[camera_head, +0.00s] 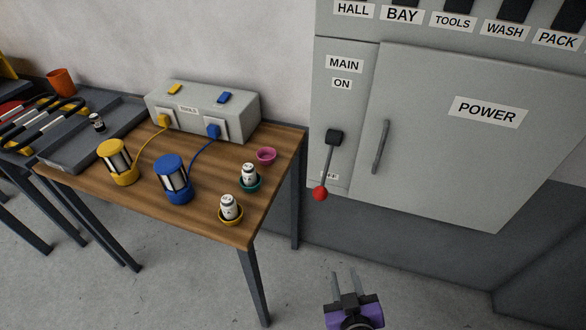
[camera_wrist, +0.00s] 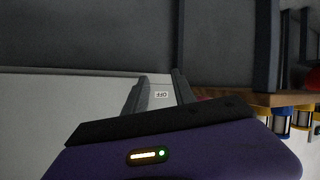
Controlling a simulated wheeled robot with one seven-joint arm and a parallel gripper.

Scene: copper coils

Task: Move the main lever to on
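The main lever (camera_head: 329,168) is on the left side of the grey power cabinet (camera_head: 445,175). It has a black pivot and a red ball knob (camera_head: 319,193) at its lower end. The lever hangs down, slightly tilted left, with the knob beside the partly covered OFF label. The ON label (camera_head: 341,84) is above the pivot, under MAIN. My gripper (camera_head: 345,274) is below the cabinet, apart from the lever, its two fingers spread and empty. In the wrist view the OFF label (camera_wrist: 161,95) shows between the fingertips (camera_wrist: 160,82).
The cabinet door is closed, with a vertical handle (camera_head: 380,147) right of the lever. A wooden table (camera_head: 205,215) stands left, holding yellow and blue lamps, a grey socket box (camera_head: 203,108), and small jars and bowls. The floor between table and cabinet looks clear.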

